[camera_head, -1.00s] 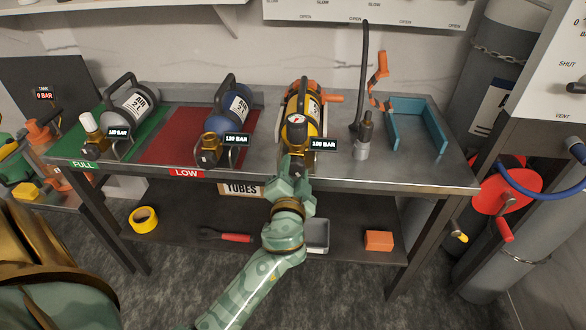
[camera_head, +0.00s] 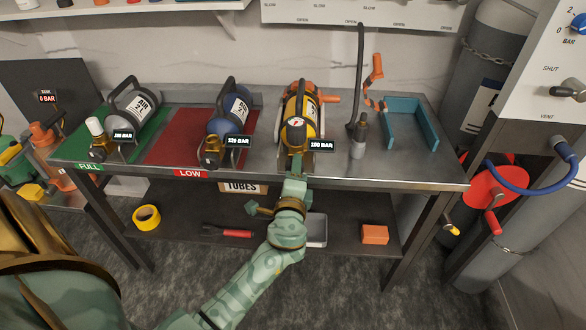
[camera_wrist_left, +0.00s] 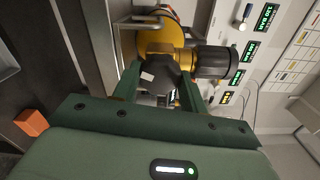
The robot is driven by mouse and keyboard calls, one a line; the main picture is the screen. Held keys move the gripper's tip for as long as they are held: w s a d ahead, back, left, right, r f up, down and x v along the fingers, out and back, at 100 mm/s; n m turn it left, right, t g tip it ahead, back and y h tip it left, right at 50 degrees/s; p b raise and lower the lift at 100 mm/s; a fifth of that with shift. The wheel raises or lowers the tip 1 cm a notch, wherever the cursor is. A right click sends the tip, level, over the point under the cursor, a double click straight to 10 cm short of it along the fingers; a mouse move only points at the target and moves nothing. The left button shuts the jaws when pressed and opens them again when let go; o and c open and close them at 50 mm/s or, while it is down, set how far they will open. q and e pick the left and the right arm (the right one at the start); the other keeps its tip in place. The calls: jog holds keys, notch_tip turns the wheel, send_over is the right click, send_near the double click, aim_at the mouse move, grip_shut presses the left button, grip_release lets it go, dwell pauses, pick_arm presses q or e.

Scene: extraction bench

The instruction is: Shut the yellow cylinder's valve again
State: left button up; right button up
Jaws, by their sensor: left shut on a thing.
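The yellow cylinder (camera_head: 311,121) lies on the bench with its gauge and brass valve facing the front edge. A small display (camera_head: 321,145) beside it seems to read 200 BAR. My left gripper (camera_head: 295,178) is at the valve, over the bench's front edge. In the left wrist view, the brass valve body (camera_wrist_left: 160,46) shows, with a dark knob (camera_wrist_left: 165,72) between the fingers of my left gripper (camera_wrist_left: 162,88), which is shut on it. A black fitting (camera_wrist_left: 212,62) sticks out to the right. The fingers partly hide the knob. My right gripper is out of view.
A blue cylinder (camera_head: 232,108) on a red mat (camera_head: 180,140) and a grey cylinder (camera_head: 133,103) on a green mat (camera_head: 75,147) lie to the left. A filling hose fitting (camera_head: 358,145) and teal cradle (camera_head: 410,145) stand to the right. The lower shelf (camera_head: 180,215) is below.

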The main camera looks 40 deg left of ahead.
pick_arm(q)
jog(key=shift+s+f+m+p, duration=0.1)
jog(key=shift+m+p, duration=3.6)
jog(key=shift+m, duration=4.2)
jog(key=shift+s+f+m+p, duration=0.1)
jog(key=shift+m+p, duration=3.6)
jog(key=shift+m, duration=4.2)
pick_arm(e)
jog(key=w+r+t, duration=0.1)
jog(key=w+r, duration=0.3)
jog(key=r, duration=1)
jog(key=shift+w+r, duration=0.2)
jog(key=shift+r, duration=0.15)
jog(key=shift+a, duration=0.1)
pick_arm(q)
jog(key=o, duration=1)
jog(key=shift+w+a+r, duration=0.1)
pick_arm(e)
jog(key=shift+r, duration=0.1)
